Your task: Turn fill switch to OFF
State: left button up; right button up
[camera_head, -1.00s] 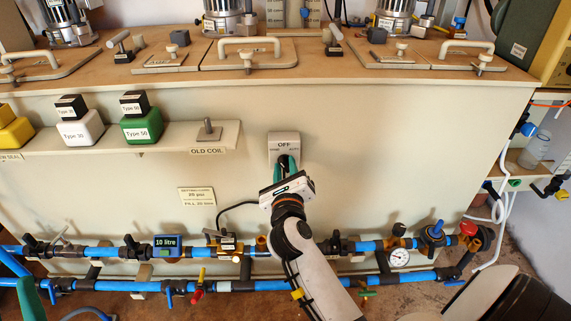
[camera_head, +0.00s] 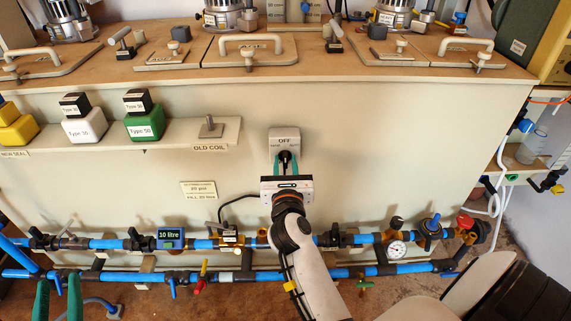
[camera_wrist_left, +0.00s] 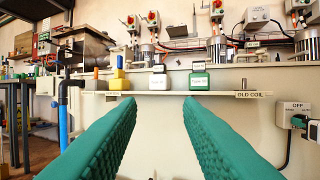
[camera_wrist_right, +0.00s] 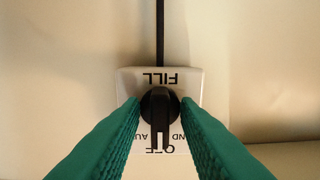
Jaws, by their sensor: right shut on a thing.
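The fill switch is a pale box (camera_head: 285,138) on the tank's front wall, with OFF printed at its top in the head view. Its black knob (camera_wrist_right: 160,104) shows in the right wrist view, where the box appears upside down with FILL and OFF lettering. The knob's bar points toward OFF there. My right gripper (camera_head: 287,168) is shut on the knob, its green fingers on either side; they also show in the right wrist view (camera_wrist_right: 162,112). My left gripper (camera_head: 59,298) is open and empty at the lower left; its fingers are apart in the left wrist view (camera_wrist_left: 160,105).
Blue pipes (camera_head: 110,244) with valves and a pressure gauge (camera_head: 397,249) run below the switch. A shelf (camera_head: 175,138) with white, green and yellow containers is to its left. A black cable (camera_head: 235,203) hangs near my right gripper. The wall around the switch is clear.

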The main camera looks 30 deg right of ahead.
dwell(0.3)
jog(key=o, duration=0.6)
jog(key=shift+r, duration=0.1)
